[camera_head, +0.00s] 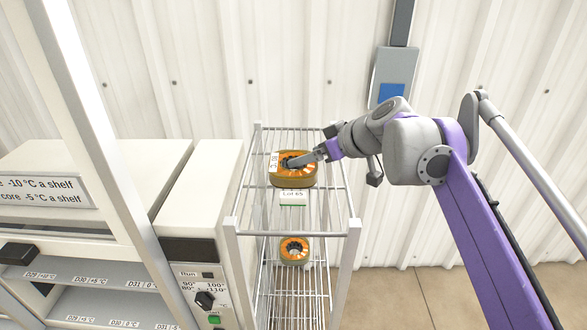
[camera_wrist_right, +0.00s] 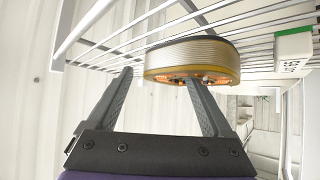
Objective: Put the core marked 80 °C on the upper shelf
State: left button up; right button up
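The core with the white °C tag (camera_head: 297,180), orange-topped with gold winding, sits on the wire upper shelf (camera_head: 325,206) of the rack. The tag is turned and its number is hard to read. My right gripper (camera_head: 300,161) reaches the core from the right. In the right wrist view the core (camera_wrist_right: 192,58) appears upside down against the shelf wires. There, one finger of the right gripper (camera_wrist_right: 160,77) is outside the core with a visible gap. The other finger overlaps the core's face, seemingly at its hole. The fingers are apart. My left gripper is out of view.
A second orange core (camera_head: 294,250) is on a lower level of the rack. A white "Lot" label block (camera_head: 293,198) is on the upper shelf before the first core. A cabinet (camera_head: 195,200) with a dial stands close left of the rack. A grey wall box (camera_head: 392,75) is behind.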

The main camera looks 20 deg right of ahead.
grip_shut()
dwell(1.3)
